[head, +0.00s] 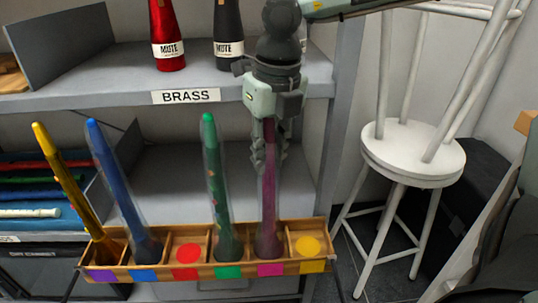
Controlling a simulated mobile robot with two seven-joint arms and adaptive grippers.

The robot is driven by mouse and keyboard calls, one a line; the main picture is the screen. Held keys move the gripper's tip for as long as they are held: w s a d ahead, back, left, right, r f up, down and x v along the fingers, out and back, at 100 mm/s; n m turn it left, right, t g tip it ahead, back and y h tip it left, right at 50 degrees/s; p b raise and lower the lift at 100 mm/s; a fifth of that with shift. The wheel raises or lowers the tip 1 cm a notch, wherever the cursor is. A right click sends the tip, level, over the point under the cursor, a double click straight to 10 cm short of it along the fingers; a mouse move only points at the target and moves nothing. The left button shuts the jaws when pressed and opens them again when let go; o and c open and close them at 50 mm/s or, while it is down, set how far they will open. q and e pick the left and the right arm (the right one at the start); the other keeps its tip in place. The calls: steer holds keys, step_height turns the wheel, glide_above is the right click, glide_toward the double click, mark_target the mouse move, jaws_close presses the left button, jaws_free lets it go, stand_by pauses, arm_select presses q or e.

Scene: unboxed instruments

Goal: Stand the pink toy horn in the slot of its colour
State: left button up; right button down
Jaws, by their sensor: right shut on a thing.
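The pink toy horn (268,205), a dark magenta tube, stands near upright with its wide end down in the slot with the magenta label (271,269) of the wooden rack (188,272). My right gripper (269,165) comes from above and is shut on the horn's upper part, hiding some of it. I cannot tell whether the horn's base touches the slot floor. My left gripper is not in view.
A green horn (213,180) stands just left, and blue (122,185) and yellow (68,180) horns lean further left. The red (187,253) and yellow (307,246) slots are empty. A shelf with mutes (167,40) is above; a white stool (413,150) is at right.

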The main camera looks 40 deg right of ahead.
steer(key=shift+f+b, duration=0.3)
steer(key=c, duration=1.3)
jaws_free()
steer(key=r, duration=0.4)
steer(key=s+r, duration=0.1)
steer(key=r, duration=0.7)
steer(key=shift+s, duration=0.25)
